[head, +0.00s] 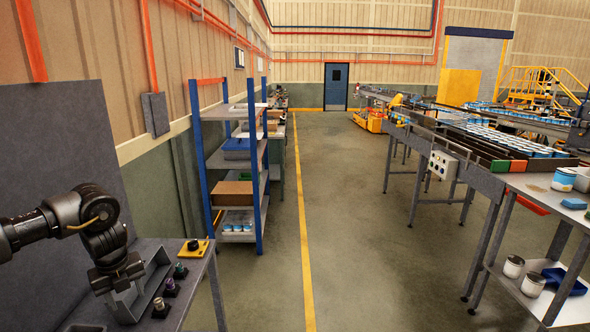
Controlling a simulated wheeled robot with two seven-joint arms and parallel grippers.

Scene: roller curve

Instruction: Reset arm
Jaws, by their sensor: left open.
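My left arm (88,222) comes in from the left edge, dark and jointed, and bends downward. My left gripper (124,296) is at its end, low over the grey workbench (190,312) at the lower left. It overlaps the near left side of a grey open-topped bin (156,284). The gripper is open, with nothing visible between its fingers. Whether it touches the bin is hard to tell. My right gripper is not in view.
Small black knobbed units (170,287) and a yellow plate with a black knob (194,246) sit right of the bin. A blue-post shelf (240,182) stands beyond. A conveyor (470,155) and side table (530,190) stand right. The middle floor (350,200) is clear.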

